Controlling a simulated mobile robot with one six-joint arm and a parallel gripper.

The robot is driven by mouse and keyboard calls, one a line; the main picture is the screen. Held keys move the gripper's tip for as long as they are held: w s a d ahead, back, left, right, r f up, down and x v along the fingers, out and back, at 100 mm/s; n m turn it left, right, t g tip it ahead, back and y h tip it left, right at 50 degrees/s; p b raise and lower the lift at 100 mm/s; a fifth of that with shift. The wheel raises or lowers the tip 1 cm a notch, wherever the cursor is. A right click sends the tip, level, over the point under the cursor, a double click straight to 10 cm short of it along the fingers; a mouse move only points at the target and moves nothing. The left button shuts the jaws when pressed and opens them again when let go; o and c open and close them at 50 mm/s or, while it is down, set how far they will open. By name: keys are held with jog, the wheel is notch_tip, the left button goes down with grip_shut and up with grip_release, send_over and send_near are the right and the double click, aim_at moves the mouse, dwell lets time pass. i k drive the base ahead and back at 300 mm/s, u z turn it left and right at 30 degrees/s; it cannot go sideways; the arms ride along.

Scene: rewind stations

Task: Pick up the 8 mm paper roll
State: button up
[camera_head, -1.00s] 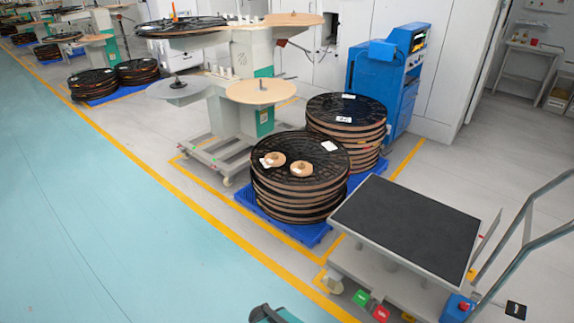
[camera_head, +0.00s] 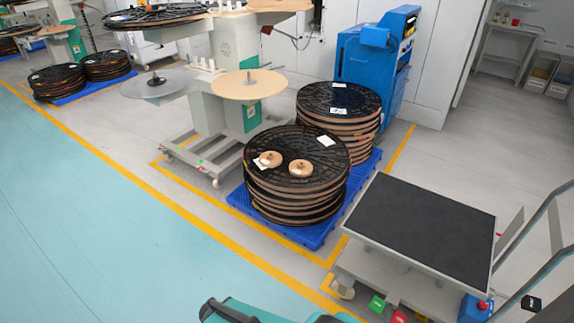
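Two small tan paper rolls lie flat on top of the front stack of black reels (camera_head: 297,205). The left roll (camera_head: 271,159) and the right roll (camera_head: 300,168) sit side by side. Their widths are too small to read, so I cannot tell which is 8 mm. White labels lie by the left roll and near the stack's back right edge. A teal and black part of my own body shows at the bottom edge. My gripper's fingers are not in view.
The stack stands on a blue pallet (camera_head: 317,236) with a second reel stack (camera_head: 339,105) behind. A cart with a dark top (camera_head: 420,227) stands at right. A rewind machine (camera_head: 220,110) is behind left. The teal floor (camera_head: 90,240) at front left is clear.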

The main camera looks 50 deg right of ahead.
aim_at(300, 167)
jog(key=u, duration=0.15)
jog(key=i, duration=1.2)
